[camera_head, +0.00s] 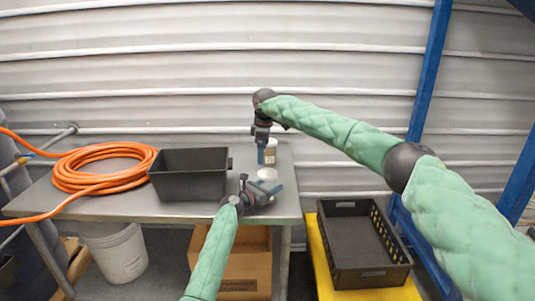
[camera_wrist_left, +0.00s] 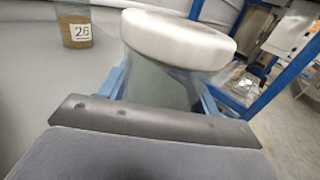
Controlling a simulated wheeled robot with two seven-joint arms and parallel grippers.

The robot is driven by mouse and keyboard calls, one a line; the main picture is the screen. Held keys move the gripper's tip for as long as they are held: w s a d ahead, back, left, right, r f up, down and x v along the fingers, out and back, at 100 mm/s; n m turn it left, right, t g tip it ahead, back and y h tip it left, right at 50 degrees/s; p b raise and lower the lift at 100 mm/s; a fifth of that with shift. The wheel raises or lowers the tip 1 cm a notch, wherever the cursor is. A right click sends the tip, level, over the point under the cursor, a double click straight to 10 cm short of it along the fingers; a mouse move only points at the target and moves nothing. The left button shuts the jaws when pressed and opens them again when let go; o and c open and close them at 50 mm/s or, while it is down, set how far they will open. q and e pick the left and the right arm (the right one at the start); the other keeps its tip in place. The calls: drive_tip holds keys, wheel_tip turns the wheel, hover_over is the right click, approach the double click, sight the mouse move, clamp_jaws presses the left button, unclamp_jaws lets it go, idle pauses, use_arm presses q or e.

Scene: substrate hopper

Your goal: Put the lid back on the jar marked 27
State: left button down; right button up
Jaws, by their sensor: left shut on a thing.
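My left gripper (camera_head: 272,188) is shut on a jar (camera_wrist_left: 160,75) at the front right of the table. Its blue fingers are on either side of the jar in the left wrist view. A thick white lid (camera_wrist_left: 178,38) sits on top of this jar and also shows in the head view (camera_head: 267,173). No number is visible on the held jar. Another jar, marked 26 (camera_wrist_left: 75,28), stands apart from it, with brown contents low down and its top cut off. My right gripper (camera_head: 261,157) points down beside a jar (camera_head: 270,150) farther back; its finger opening is unclear.
A black bin (camera_head: 190,178) and a coiled orange hose (camera_head: 95,168) occupy the table (camera_head: 125,207) to the left. A black crate (camera_head: 372,276) on a yellow stand is to the right. A cardboard box (camera_head: 238,270) and white bucket (camera_head: 115,250) are underneath.

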drive_tip(key=n, duration=0.4)
drive_tip(key=shift+f, duration=0.1)
drive_tip(key=n, duration=0.4)
drive_tip(key=shift+d+f, duration=0.15)
drive_tip(key=shift+d, duration=0.05)
drive_tip(key=n, duration=0.4)
drive_tip(key=shift+s+d+f, duration=0.1)
drive_tip(key=shift+d+f, duration=0.05)
drive_tip(key=shift+d, duration=0.05)
drive_tip(key=n, duration=0.4)
drive_tip(key=shift+d+g+h, duration=0.2)
drive_tip(key=shift+g+h, duration=0.1)
drive_tip(key=n, duration=0.4)
drive_tip(key=shift+d+f, duration=0.1)
drive_tip(key=shift+d, duration=0.05)
drive_tip(key=n, duration=0.4)
drive_tip(key=shift+s+d, duration=0.1)
drive_tip(key=n, duration=0.4)
drive_tip(key=shift+s, duration=0.1)
drive_tip(key=n, duration=0.4)
drive_tip(key=shift+n, duration=0.3)
